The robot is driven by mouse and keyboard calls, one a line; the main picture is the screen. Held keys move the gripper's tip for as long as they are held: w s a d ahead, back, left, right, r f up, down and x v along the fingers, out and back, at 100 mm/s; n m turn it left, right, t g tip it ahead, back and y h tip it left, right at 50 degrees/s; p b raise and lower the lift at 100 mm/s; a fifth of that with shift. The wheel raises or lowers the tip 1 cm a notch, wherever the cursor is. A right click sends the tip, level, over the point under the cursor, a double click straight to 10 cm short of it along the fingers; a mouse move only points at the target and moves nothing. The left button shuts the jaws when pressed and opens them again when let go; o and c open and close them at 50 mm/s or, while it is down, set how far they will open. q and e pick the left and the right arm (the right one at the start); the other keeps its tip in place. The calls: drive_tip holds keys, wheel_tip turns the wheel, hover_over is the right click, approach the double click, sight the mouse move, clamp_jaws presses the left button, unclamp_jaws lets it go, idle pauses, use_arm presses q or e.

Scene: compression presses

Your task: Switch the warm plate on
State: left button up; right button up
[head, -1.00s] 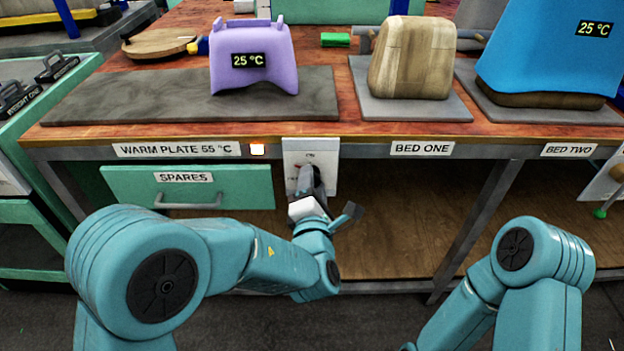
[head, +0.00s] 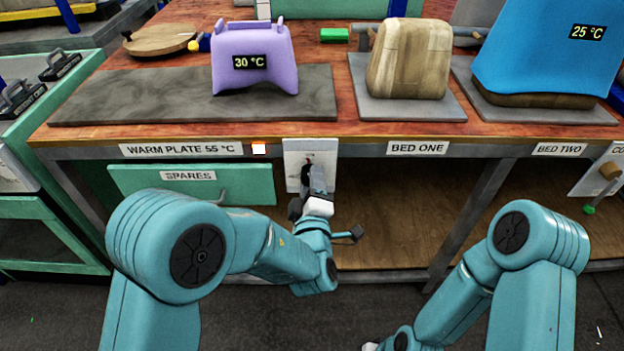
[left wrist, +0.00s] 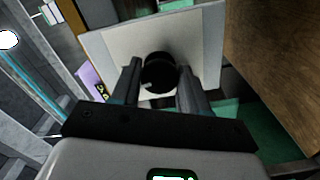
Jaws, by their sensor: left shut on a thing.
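The warm plate (head: 110,97) is a dark grey slab on the bench, above the label WARM PLATE 55 °C (head: 181,149). A small lamp (head: 259,149) beside the label glows white with an orange edge. A pale switch panel (head: 326,155) hangs on the bench front. My left gripper (head: 314,178) is at this panel. In the left wrist view its fingers (left wrist: 160,88) are on both sides of a round dark knob (left wrist: 158,68), shut on it. The fingers largely hide the knob in the head view.
A purple piece (head: 252,80) reading 30 °C stands on the warm plate. A tan form (head: 410,60) stands above BED ONE and a blue piece (head: 545,60) reading 25 °C above BED TWO. A green SPARES drawer (head: 240,190) is left of my gripper.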

use_arm(q)
drive_tip(key=shift+m, duration=0.7)
drive_tip(key=shift+f, duration=0.1)
drive_tip(key=o, duration=1)
